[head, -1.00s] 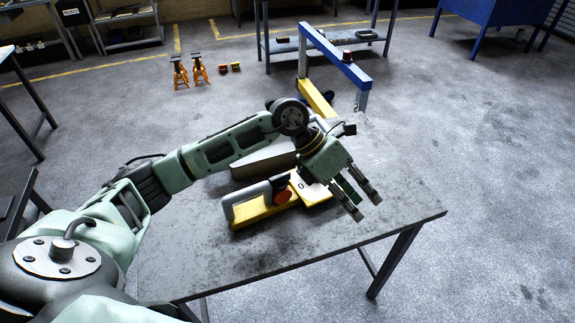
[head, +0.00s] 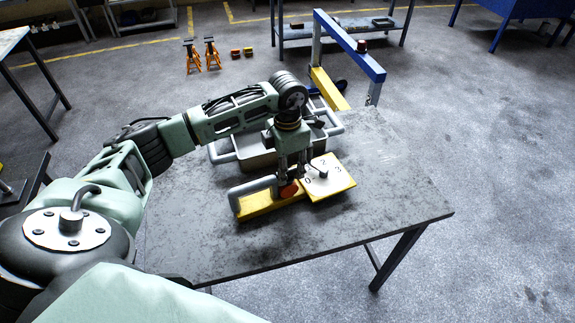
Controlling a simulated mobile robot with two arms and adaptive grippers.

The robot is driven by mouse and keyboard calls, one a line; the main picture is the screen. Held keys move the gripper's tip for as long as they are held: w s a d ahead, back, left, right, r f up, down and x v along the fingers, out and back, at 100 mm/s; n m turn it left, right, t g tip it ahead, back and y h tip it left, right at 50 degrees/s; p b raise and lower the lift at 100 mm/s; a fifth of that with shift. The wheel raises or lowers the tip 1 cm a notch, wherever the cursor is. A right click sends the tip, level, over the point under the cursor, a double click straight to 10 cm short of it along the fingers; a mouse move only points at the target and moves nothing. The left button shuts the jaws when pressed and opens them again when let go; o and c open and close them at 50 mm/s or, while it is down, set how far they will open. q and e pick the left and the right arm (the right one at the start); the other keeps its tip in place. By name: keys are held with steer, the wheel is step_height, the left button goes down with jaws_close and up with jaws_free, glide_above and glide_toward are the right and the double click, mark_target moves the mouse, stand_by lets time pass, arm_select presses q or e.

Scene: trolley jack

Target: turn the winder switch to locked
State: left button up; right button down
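A yellow unit with a grey handle (head: 252,190) lies on the grey table. At its right end is a pale plate (head: 330,184) with yellow sides, printed numbers and a small dark knob (head: 323,173). A red-orange knob (head: 288,190) sits between the handle and the plate. Which knob is the winder switch, and its setting, I cannot tell. My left gripper (head: 296,174) points down just above the red-orange knob, at the plate's left edge. Its fingers are apart; contact with anything is unclear. My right gripper is not in view.
A grey tray with handles (head: 222,152) stands behind the unit, partly hidden by my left arm. A blue and yellow frame (head: 350,50) stands beyond the table. The table's right side (head: 400,195) and front are clear. Orange stands (head: 212,55) are on the floor.

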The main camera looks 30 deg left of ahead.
arm_select(q)
steer(key=shift+f, duration=0.15)
steer(key=shift+c, duration=0.5)
steer(key=c, duration=0.6)
jaws_close()
